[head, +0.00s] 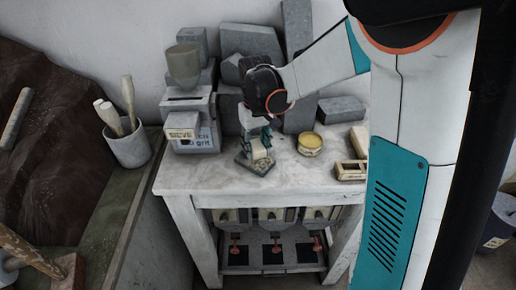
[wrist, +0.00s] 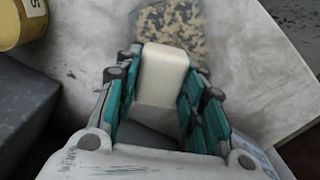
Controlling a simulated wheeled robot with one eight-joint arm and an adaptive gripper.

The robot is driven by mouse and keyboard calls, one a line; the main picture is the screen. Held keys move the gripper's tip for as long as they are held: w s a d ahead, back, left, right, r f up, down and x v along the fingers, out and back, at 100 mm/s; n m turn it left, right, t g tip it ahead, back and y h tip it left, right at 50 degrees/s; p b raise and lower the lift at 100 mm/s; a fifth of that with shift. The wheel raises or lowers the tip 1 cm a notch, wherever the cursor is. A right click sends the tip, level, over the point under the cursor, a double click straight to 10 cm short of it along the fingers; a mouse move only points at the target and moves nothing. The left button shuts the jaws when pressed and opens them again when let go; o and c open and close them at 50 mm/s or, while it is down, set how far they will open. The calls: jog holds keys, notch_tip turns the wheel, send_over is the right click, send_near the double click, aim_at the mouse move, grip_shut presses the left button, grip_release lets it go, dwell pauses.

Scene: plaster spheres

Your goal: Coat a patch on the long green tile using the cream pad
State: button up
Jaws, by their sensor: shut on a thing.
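The cream pad (wrist: 165,75) is a pale block with rounded edges, held between my gripper's (wrist: 160,95) teal-padded fingers in the wrist view. In the head view the pad (head: 259,148) is at the fingers of my gripper (head: 258,141), low over the table. A tile (wrist: 192,28) with mottled dark green and cream patches lies just beyond the pad in the wrist view. In the head view the tile (head: 262,168) lies flat under the pad, which hides part of it. I cannot tell whether pad and tile touch.
A round tin with yellow content (head: 310,143) stands to the right of the tile on the white table (head: 205,178). A small wooden box (head: 350,170) is farther right. A grit-labelled machine (head: 190,120) stands at left, grey blocks behind. The table front is clear.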

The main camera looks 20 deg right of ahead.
aim_at(261, 161)
jog(key=shift+s+d+f, duration=0.1)
jog(key=shift+s, duration=1.6)
jog(key=shift+w, duration=1.85)
jog(key=shift+s+r, duration=0.1)
jog(key=shift+r, duration=0.15)
jog(key=shift+s+r+p, duration=0.5)
jog(key=shift+s+r, duration=0.15)
jog(key=shift+s, duration=0.2)
jog(key=shift+r+p, duration=0.85)
jog(key=shift+r, duration=0.35)
